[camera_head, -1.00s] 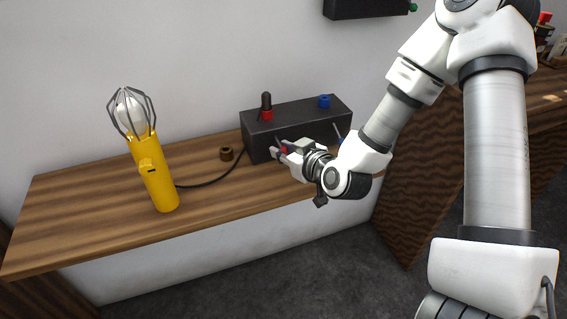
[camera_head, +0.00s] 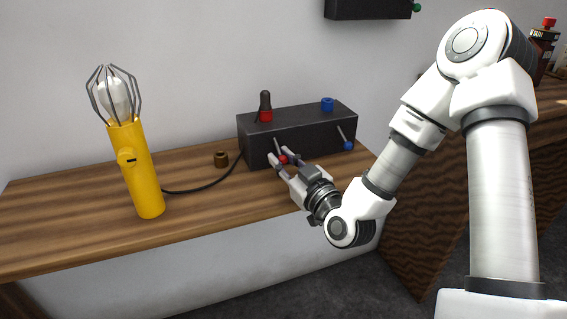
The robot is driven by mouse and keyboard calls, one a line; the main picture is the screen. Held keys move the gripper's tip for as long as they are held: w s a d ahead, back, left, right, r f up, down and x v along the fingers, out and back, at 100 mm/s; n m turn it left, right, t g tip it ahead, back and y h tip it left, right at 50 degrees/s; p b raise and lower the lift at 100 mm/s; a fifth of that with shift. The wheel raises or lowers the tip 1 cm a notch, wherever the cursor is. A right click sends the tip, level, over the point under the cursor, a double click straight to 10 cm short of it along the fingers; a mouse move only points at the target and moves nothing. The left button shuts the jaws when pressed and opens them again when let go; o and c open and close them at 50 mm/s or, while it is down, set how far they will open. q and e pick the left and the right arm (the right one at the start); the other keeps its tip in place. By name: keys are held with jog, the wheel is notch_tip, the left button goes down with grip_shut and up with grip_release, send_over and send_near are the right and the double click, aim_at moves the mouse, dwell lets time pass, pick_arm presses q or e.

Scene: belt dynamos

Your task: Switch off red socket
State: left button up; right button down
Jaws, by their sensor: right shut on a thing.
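A black socket box (camera_head: 300,128) stands on the wooden shelf against the wall. On its top are a red socket (camera_head: 266,116), with a black plug (camera_head: 265,100) in it, and an empty blue socket (camera_head: 327,104). On its front are a red-based switch lever (camera_head: 277,147) under the red socket and a blue-based lever (camera_head: 342,134) at the right. Both levers point up. My right gripper (camera_head: 281,157) is at the front of the box, shut on the red switch, whose red base shows between the fingers. My left gripper is not in view.
A yellow caged lamp (camera_head: 140,172) stands at the left, its black cable (camera_head: 205,186) running toward the box. A dark box (camera_head: 366,8) hangs on the wall above. The shelf's front left is clear.

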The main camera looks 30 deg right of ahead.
aim_at(283, 156)
jog(key=c, duration=1)
grip_release()
notch_tip(283, 156, up, 10)
jog(key=shift+f, duration=0.1)
